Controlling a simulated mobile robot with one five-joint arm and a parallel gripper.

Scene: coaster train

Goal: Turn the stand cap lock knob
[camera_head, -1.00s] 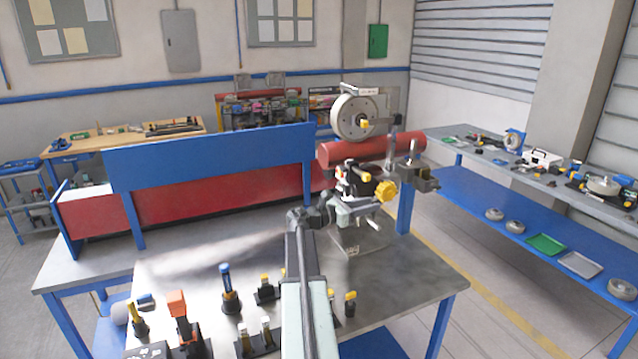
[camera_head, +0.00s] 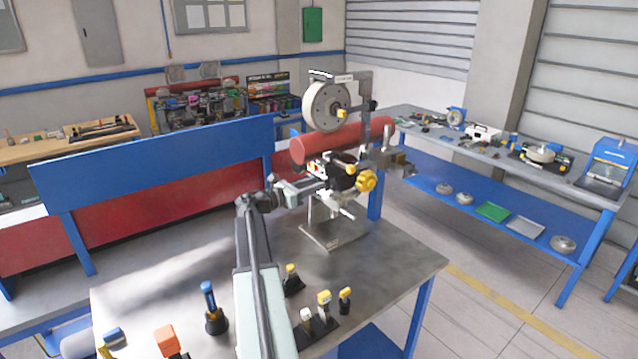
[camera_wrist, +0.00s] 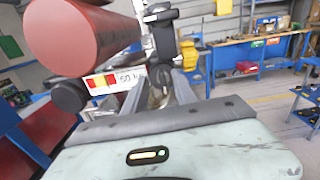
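A stand with a flat grey base (camera_head: 318,238) and an upright post stands on the near workbench and bears a dark clamp head under a red cylinder (camera_head: 345,138). A yellow lobed knob (camera_head: 366,181) sits on the head's right side; I cannot tell for sure that it is the cap lock knob. A yellow knob also shows in the wrist view (camera_wrist: 190,55). My gripper (camera_head: 312,187) is at the left of the head, beside the post. In the wrist view its fingers (camera_wrist: 160,92) are apart, with grey metal showing between or behind them. Contact is unclear.
The red cylinder (camera_wrist: 85,38) is close above my gripper in the wrist view. A grey wheel (camera_head: 326,106) stands above it. Several handled tools, one blue (camera_head: 213,310), stand at the bench's front. The bench right of the stand is clear.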

